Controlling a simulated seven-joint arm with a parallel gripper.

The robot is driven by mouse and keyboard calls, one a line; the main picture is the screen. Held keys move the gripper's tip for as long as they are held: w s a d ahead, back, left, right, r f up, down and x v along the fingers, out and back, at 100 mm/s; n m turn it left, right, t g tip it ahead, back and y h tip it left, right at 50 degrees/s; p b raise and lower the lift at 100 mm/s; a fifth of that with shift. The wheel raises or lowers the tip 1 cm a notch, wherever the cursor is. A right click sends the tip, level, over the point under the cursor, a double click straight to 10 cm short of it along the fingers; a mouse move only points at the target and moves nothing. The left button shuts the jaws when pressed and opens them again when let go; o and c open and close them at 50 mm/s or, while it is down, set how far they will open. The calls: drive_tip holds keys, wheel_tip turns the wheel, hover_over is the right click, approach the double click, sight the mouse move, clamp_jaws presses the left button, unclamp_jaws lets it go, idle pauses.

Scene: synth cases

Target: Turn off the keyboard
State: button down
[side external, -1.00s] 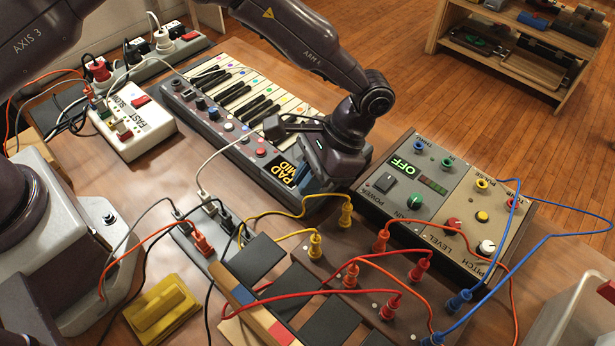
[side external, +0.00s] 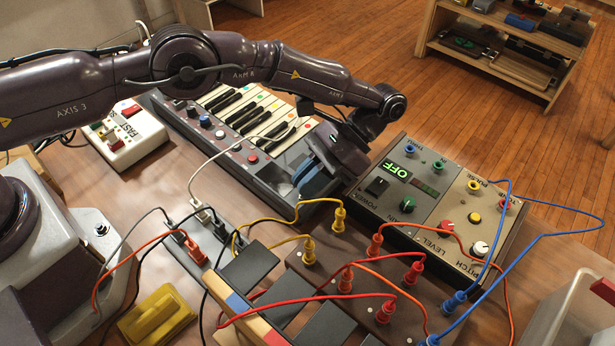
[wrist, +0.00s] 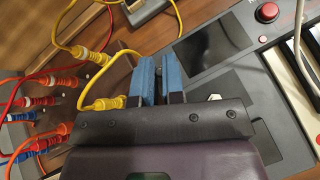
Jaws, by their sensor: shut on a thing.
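The keyboard (side external: 235,130) lies at the middle back with coloured dots on its white keys. It also shows at the right of the wrist view (wrist: 272,75). Its display panel (wrist: 212,45) is dark and blank. A red button (side external: 253,157) sits beside the panel. My gripper (side external: 312,180) is down at the keyboard's right end. In the wrist view, its two blue fingers (wrist: 158,80) are close together at the keyboard's edge, with a narrow dark part between them. The fingers and palm hide most of that part.
A control module (side external: 430,200) with a lit green OFF readout stands right of my gripper. A brown patch box (side external: 325,265) with yellow, red and blue cables is in front. A cable strip (side external: 205,235) and yellow pedal (side external: 157,313) lie at front left.

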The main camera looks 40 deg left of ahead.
idle(0.3)
drive_tip(key=c, duration=1.2)
unclamp_jaws()
drive_tip(key=shift+r, duration=0.35)
wheel_tip(320, 180, up, 3)
drive_tip(key=shift+f, duration=0.2)
drive_tip(key=s+a+r, duration=0.2)
drive_tip(key=s+r, duration=0.1)
drive_tip(key=s, duration=0.1)
drive_tip(key=s+a+r, duration=0.2)
drive_tip(key=s+r, duration=0.1)
drive_tip(key=s, duration=0.1)
drive_tip(key=s+a+r, duration=0.3)
drive_tip(key=s, duration=0.1)
drive_tip(key=shift+s+r, duration=0.1)
drive_tip(key=shift+r, duration=0.25)
